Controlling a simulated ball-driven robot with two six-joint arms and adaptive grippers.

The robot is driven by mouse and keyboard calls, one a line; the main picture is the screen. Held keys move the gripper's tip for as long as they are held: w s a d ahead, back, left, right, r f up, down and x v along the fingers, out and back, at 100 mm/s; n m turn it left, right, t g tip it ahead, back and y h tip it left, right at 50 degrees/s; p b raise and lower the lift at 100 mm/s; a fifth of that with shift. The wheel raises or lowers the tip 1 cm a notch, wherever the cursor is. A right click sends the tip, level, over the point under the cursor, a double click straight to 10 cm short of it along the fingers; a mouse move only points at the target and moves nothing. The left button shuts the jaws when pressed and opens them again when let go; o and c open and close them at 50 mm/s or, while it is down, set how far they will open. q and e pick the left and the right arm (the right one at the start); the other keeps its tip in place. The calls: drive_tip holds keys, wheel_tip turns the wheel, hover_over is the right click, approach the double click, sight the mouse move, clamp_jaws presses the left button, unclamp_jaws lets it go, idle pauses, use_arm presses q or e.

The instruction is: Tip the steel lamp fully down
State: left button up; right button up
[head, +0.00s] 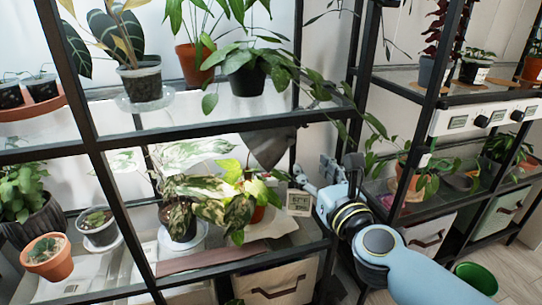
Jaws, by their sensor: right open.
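A grey, cone-like shade (268,148) that appears to be the steel lamp shows just under the upper shelf of the left rack. It is tilted, and its lower part is hidden behind plant leaves. My right gripper (312,177) is open at the right end of the same rack, to the right of and a little below the shade. It looks apart from the shade, and its fingers are small and partly against the dark frame. My left gripper is not in view.
Leafy potted plants (180,220) crowd the lower shelf, near a small white display (299,202). A black rack post (365,70) rises beside my right arm. More pots and white control boxes (485,117) fill the right rack. A green bin (476,278) stands on the floor.

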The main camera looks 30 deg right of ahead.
sight(292, 142)
drive_tip(key=x, duration=0.9)
drive_tip(key=shift+w+r, duration=0.25)
drive_tip(key=shift+w, duration=0.1)
drive_tip(key=shift+w+d, duration=0.15)
drive_tip(key=shift+w, duration=0.55)
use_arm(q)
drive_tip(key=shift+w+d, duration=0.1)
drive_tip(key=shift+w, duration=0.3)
use_arm(e)
clamp_jaws()
